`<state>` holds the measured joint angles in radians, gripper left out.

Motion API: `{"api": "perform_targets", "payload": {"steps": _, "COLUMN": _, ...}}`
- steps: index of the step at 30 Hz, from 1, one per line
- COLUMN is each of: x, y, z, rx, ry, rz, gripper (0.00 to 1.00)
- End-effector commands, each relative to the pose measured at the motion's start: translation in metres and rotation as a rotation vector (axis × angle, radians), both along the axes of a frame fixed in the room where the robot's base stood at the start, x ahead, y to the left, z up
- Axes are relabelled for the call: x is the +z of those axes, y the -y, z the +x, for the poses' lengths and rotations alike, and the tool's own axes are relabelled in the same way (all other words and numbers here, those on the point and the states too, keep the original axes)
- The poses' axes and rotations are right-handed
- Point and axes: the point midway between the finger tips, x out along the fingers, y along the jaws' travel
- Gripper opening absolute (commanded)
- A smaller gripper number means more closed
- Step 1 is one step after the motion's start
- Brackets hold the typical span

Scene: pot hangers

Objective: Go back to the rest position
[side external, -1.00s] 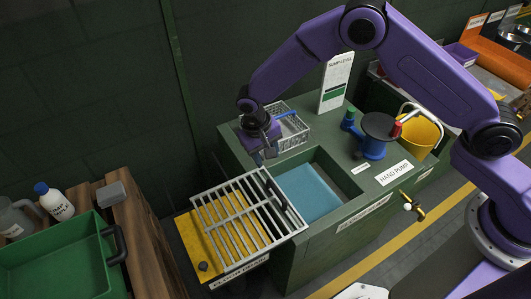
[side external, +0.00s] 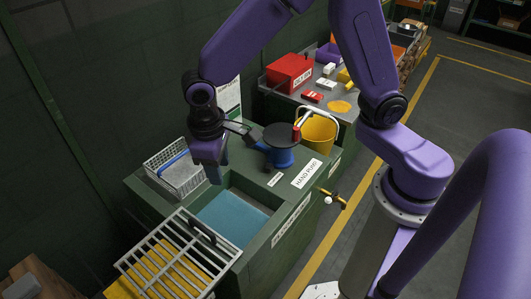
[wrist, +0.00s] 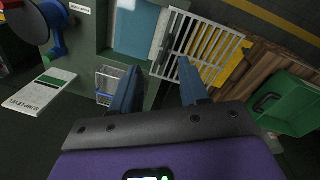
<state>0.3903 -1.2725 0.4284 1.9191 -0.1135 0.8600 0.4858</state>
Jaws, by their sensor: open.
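My gripper (side external: 213,178) hangs above the green bench, near the back edge of the basin and to the right of the wire basket in the side view. In the wrist view its two blue fingers (wrist: 158,88) stand wide apart with nothing between them. The wire basket (side external: 176,176) sits at the bench's back left with a blue bar across it. It also shows in the wrist view (wrist: 107,84), partly behind a finger.
A metal grate (side external: 165,252) lies over a yellow panel left of the blue-floored basin (side external: 228,218). The hand pump (side external: 280,150), yellow bucket (side external: 318,135) and brass tap (side external: 333,198) are to the right. The sump level board (wrist: 43,93) stands behind. A green tray (wrist: 292,105) is farther off.

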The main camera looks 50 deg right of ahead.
Motion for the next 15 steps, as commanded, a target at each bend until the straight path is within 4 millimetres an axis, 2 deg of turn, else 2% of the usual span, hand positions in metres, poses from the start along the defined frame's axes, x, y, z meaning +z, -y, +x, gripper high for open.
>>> {"api": "perform_targets", "payload": {"steps": 1, "x": 0.013, "y": 0.011, "z": -0.016, "rx": 0.048, "ry": 0.0, "rz": 0.014, "gripper": 0.44}}
{"api": "perform_targets", "payload": {"steps": 6, "x": 0.041, "y": 0.047, "z": -0.068, "rx": 0.215, "ry": -0.012, "rz": 0.044, "gripper": 0.44}}
{"api": "perform_targets", "payload": {"steps": 10, "x": 0.055, "y": 0.079, "z": -0.109, "rx": 0.344, "ry": -0.02, "rz": 0.067, "gripper": 0.44}}
{"api": "perform_targets", "payload": {"steps": 15, "x": 0.064, "y": 0.118, "z": -0.156, "rx": 0.498, "ry": -0.029, "rz": 0.094, "gripper": 0.44}}
